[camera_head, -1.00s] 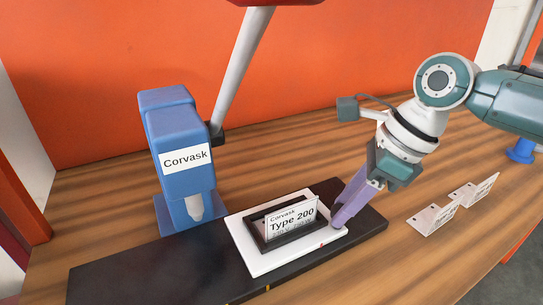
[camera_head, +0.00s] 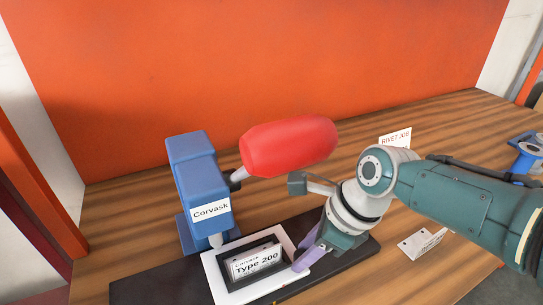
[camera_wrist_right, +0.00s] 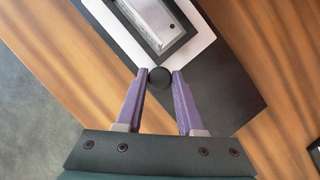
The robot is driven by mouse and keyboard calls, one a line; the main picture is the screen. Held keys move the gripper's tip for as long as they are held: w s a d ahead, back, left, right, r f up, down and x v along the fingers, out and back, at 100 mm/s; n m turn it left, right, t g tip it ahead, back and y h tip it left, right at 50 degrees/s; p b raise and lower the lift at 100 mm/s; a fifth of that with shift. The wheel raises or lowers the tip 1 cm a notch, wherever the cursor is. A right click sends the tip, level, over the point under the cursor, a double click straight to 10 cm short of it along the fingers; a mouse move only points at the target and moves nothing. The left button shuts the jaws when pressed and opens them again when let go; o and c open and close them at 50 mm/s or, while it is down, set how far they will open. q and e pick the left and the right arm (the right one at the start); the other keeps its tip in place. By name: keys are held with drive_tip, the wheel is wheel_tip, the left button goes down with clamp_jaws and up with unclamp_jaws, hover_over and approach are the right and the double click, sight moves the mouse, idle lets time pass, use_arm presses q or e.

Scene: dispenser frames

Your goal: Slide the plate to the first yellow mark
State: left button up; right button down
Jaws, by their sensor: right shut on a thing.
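The white plate (camera_head: 211,274) lies on the dark rail (camera_head: 347,260), carrying a black frame with a "Corvask Type 200" label (camera_head: 255,262). Its far left part is beside the nozzle (camera_head: 215,240) of the blue press (camera_head: 194,167). My right gripper (camera_head: 302,262) is at the plate's right edge. In the right wrist view its purple fingers (camera_wrist_right: 159,78) are shut on a black round knob (camera_wrist_right: 159,77) beside the white plate (camera_wrist_right: 196,42). My left gripper is not in view.
The press's red lever grip (camera_head: 288,146) sticks out to the right, close to my right wrist in the picture. A "RIVET JOB" card (camera_head: 395,138) stands behind my arm. An orange wall (camera_head: 270,70) closes the back.

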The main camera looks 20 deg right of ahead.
drive_tip(key=a, duration=0.2)
drive_tip(key=shift+a+r, duration=0.15)
drive_tip(key=shift+a, duration=0.2)
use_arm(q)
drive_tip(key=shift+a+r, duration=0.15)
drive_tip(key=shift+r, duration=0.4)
use_arm(e)
drive_tip(key=c, duration=0.5)
unclamp_jaws()
drive_tip(key=shift+s+d, duration=0.1)
drive_tip(key=shift+d, duration=0.05)
